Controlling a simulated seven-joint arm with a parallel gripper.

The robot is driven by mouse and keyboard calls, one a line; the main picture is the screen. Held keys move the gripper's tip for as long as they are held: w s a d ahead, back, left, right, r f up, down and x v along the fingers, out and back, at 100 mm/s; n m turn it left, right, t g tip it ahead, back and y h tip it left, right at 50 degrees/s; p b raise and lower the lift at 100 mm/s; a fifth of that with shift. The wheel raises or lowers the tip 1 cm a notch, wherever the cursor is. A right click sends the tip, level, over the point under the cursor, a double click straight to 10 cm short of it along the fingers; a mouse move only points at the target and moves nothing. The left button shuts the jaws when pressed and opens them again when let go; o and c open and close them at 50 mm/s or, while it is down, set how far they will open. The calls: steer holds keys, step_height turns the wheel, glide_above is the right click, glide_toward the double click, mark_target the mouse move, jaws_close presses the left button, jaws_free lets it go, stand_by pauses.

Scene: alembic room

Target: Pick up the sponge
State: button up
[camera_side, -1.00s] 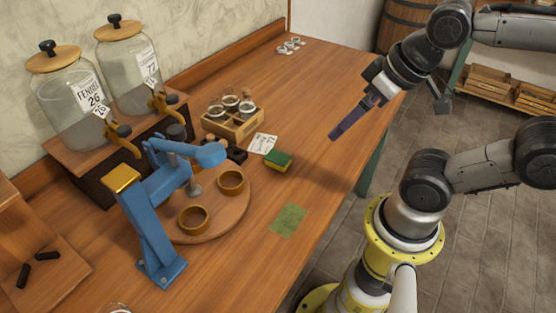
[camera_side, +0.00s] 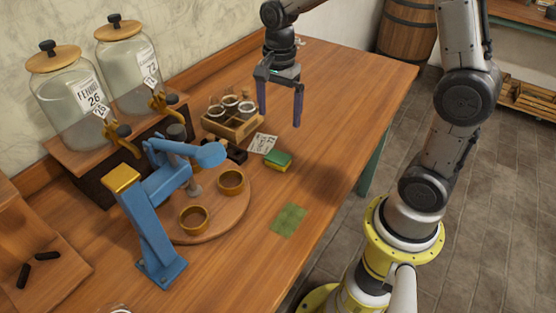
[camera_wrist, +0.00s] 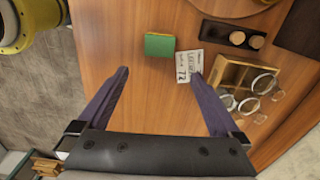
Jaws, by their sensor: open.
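The sponge (camera_side: 278,160) is a small block with a green top and a yellow lower part. It lies on the wooden table beside a printed card (camera_side: 262,143). In the wrist view the sponge (camera_wrist: 159,45) is ahead of my fingertips, roughly midway between their lines. My gripper (camera_side: 280,116) is open and empty, its purple fingers pointing down above the table, behind the sponge in the side view. In the wrist view my gripper (camera_wrist: 159,73) shows both fingers spread wide. Nothing hides the sponge.
A wooden rack of glass jars (camera_side: 232,122) stands left of my gripper. A blue press (camera_side: 150,210) and a round board with two brass cups (camera_side: 236,217) are nearer the camera. A green mat (camera_side: 289,220) lies near the table edge. The table's far right is clear.

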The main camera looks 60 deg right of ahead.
glide_above(278, 156)
steer(key=f, duration=0.8)
steer(key=shift+d+f, duration=0.2)
steer(key=shift+d, duration=0.1)
steer(key=shift+a+f, duration=0.2)
steer(key=shift+f, duration=1.15)
steer(key=shift+a+f, duration=0.15)
steer(key=shift+f, duration=1.2)
steer(key=c, duration=1.2)
steer(key=shift+r, duration=0.15)
